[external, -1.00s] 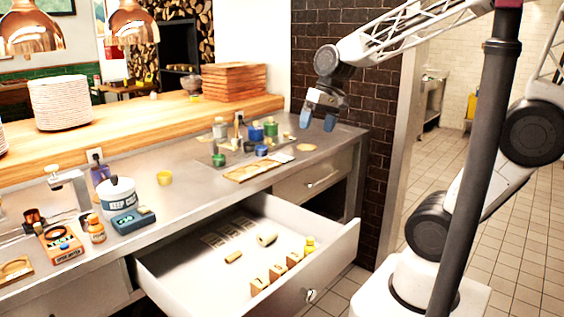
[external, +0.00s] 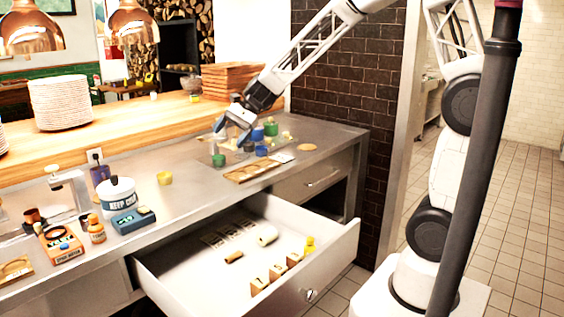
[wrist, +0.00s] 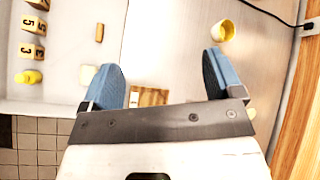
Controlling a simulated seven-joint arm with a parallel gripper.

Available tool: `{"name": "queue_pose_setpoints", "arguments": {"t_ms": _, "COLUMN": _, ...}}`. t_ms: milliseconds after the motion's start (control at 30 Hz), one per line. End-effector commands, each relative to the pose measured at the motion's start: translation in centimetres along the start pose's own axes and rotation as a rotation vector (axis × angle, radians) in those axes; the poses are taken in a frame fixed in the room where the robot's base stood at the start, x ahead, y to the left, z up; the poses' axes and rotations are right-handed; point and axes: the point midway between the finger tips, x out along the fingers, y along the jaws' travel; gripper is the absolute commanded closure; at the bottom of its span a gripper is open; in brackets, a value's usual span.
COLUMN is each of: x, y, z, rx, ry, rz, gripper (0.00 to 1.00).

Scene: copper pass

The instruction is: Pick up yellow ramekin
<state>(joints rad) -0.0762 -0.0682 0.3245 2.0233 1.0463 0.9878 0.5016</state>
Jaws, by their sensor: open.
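The yellow ramekin (external: 165,178) stands upright on the steel counter, just right of the white KEEP COLD pot. In the wrist view the ramekin (wrist: 223,30) is at the upper right, beyond the right fingertip and outside the jaws. My gripper (external: 231,128) is open and empty, with blue fingers. In the external view it is above the back of the counter, to the right of the ramekin and apart from it. In the wrist view my gripper (wrist: 167,76) has its fingers spread wide.
An open drawer (external: 190,285) juts out below the counter with numbered blocks and a small yellow object inside. Blue and green cups (external: 271,128) cluster near my gripper. The white pot (external: 119,198) stands left of the ramekin. A wooden ledge (external: 150,118) runs behind the counter.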

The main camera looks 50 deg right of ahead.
Motion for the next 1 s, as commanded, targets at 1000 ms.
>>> {"name": "queue_pose_setpoints", "arguments": {"t_ms": 1000, "x": 15.4, "y": -12.7, "z": -11.9, "rx": 0.683, "ry": -0.298, "rz": -0.243, "gripper": 0.14}}
